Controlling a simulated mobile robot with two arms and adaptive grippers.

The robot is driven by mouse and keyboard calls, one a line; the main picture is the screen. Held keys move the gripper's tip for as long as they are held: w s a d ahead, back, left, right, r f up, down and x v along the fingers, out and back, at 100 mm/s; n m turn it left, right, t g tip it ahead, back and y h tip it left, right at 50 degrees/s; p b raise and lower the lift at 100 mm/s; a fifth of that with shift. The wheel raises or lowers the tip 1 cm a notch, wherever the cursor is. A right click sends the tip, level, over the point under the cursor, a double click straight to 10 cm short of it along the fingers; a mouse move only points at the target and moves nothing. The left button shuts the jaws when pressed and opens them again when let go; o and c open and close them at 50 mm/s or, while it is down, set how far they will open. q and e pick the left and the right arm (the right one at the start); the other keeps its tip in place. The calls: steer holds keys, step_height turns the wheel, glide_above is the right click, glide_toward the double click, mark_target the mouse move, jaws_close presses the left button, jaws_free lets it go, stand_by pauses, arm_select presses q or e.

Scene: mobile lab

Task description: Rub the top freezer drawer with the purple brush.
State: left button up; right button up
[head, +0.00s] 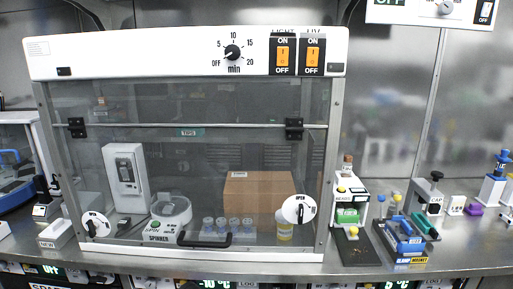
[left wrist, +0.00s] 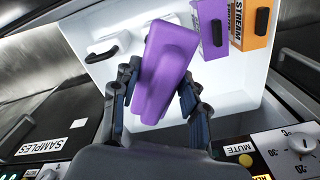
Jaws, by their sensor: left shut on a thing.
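In the left wrist view my left gripper (left wrist: 156,84) is shut on a purple block-shaped piece, which looks like the purple brush (left wrist: 168,58). Its bristles are not visible. Beyond it is an open white compartment (left wrist: 240,85), apparently the freezer interior. I cannot tell which is the top drawer. The brush appears apart from both fronts. My right gripper is in neither view.
Beside the compartment are a dial panel (left wrist: 298,148) and dark fronts, one labelled SAMPLES (left wrist: 40,146). Another dark handle (left wrist: 103,54) is at the compartment's left. In the head view a glass hood (head: 190,150) fills the bench, with small devices and a small purple item (head: 473,209) at right.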

arm_select(q)
steer(key=s+r+n, duration=0.2)
steer(key=r, duration=0.5)
steer(key=s+r+n, duration=0.2)
steer(key=s+r, duration=0.1)
steer(key=r, duration=0.4)
steer(key=s+a+r+n, duration=0.3)
steer(key=s+a+r, duration=0.1)
steer(key=s+r, duration=0.4)
steer(key=shift+s+r+b, duration=0.2)
steer(key=shift+s+b, duration=0.15)
steer(key=shift+s, duration=0.7)
